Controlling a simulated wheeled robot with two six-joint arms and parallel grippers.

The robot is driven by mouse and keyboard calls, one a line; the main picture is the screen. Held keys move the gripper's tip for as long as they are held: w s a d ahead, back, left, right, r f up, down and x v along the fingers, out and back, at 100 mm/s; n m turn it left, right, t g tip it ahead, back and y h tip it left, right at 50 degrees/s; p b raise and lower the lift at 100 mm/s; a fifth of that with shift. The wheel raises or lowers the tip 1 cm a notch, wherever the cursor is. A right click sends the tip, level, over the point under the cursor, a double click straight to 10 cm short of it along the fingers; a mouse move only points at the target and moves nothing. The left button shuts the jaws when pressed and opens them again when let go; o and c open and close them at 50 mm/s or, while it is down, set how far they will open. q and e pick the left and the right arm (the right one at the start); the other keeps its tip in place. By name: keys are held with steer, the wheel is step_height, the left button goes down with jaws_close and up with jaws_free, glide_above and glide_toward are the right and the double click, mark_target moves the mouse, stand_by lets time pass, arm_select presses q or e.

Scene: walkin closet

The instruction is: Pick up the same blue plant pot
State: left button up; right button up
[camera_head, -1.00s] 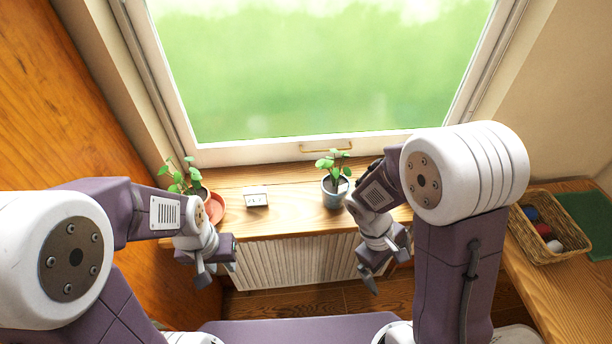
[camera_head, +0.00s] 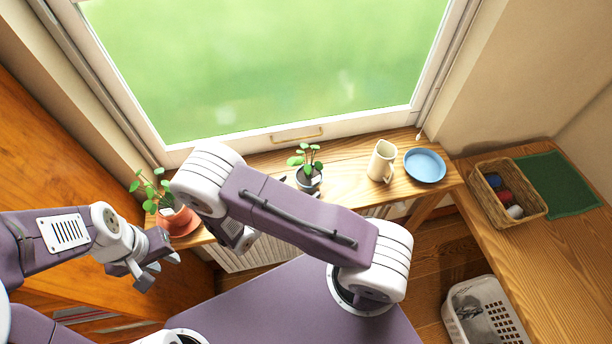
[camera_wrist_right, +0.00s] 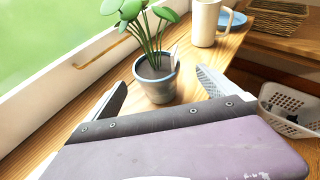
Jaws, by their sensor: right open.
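The blue-grey plant pot (camera_head: 309,183) with a round-leaved green plant stands upright on the wooden sill below the window. My right forearm hides part of it in the head view. In the right wrist view the pot (camera_wrist_right: 157,82) stands ahead, between the spread fingers of my right gripper (camera_wrist_right: 160,84). The gripper is open and empty; I cannot tell whether a finger touches the pot. In the head view this gripper is mostly hidden behind my forearm. My left gripper (camera_head: 158,268) is open and empty, in front of the sill's left end.
A second plant in a terracotta pot (camera_head: 180,222) stands at the sill's left end. A cream jug (camera_head: 381,160) and a blue plate (camera_head: 424,165) are right of the blue pot. A wicker basket (camera_head: 535,208) lies on the right counter, with a white laundry basket (camera_head: 465,322) below.

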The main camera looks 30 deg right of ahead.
mark_target(302, 185)
steer(key=shift+s+a+f+n+t, duration=0.1)
steer(key=shift+a+f+n+t, duration=0.2)
steer(key=shift+a+n+t, duration=0.35)
steer(key=p+x, duration=0.2)
steer(key=x, duration=0.1)
steer(key=shift+d+f, duration=0.1)
steer(key=shift+d, duration=0.35)
steer(key=shift+d+f, duration=0.1)
steer(key=shift+f, duration=0.05)
steer(key=shift+w+d+g, duration=0.25)
steer(key=p+x, duration=0.2)
steer(key=x, duration=0.2)
steer(key=shift+w+d+f, duration=0.1)
steer(key=shift+w+d, duration=0.15)
steer(key=shift+a, duration=0.1)
steer(key=c, duration=2)
